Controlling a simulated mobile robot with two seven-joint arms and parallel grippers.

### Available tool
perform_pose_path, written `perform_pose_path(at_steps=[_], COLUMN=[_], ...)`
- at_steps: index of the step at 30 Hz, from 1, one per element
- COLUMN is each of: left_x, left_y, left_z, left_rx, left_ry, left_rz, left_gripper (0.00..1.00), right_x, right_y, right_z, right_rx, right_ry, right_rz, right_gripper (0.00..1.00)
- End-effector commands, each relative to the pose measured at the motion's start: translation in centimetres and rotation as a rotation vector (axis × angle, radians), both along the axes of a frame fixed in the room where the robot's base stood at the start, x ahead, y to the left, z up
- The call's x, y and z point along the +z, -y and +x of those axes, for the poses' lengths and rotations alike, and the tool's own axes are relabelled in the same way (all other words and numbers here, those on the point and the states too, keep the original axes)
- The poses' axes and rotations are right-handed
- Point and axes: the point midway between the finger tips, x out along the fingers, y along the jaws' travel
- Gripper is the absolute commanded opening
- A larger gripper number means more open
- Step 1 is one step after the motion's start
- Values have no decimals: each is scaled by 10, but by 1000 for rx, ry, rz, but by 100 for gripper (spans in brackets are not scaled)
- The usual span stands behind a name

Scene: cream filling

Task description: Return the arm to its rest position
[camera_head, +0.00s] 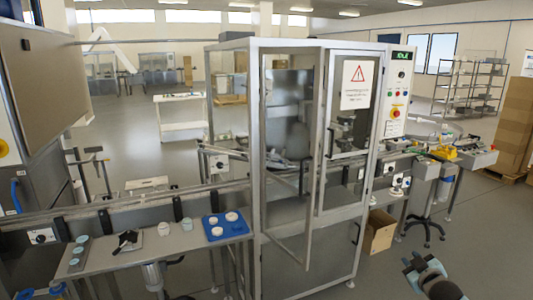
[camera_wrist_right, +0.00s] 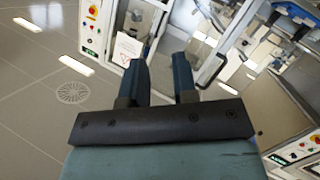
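My right gripper (camera_head: 417,263) is at the lower right of the head view, over open floor and apart from the machine and the tables. In the right wrist view its two dark fingers (camera_wrist_right: 163,65) stand apart with nothing between them, so it is open and empty. My left gripper is not in view.
A metal-framed machine cabinet (camera_head: 253,150) stands in the middle, its glass door (camera_head: 312,150) swung open toward me. A side table at the left holds a blue tray (camera_head: 243,229) with several white cups. Cardboard boxes (camera_head: 515,125) stand at the right. Floor around my right gripper is clear.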

Motion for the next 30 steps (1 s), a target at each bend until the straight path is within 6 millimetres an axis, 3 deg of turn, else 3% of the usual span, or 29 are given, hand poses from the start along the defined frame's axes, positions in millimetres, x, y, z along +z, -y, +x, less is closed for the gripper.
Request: perform_pose_path(at_steps=[1,3,9,13,18,21,24,30], left_x=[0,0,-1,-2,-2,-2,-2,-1], left_y=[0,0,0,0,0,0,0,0], left_z=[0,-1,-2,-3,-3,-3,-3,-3], left_rx=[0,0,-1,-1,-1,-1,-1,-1], left_ry=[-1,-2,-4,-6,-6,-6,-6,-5], left_rz=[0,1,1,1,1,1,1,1], left_gripper=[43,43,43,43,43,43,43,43], right_x=[-30,-63,-139,-171,-185,-185,-184,-184], right_y=[-25,-57,-143,-197,-250,-267,-276,-278], right_z=[-22,-51,-153,-230,-319,-350,-367,-373], right_rx=[24,54,117,138,134,125,119,116], right_ry=[-37,-79,-199,-279,-362,-392,-407,-411], right_rz=[30,69,201,303,428,475,500,508], right_gripper=[26,26,26,26,26,26,26,26])
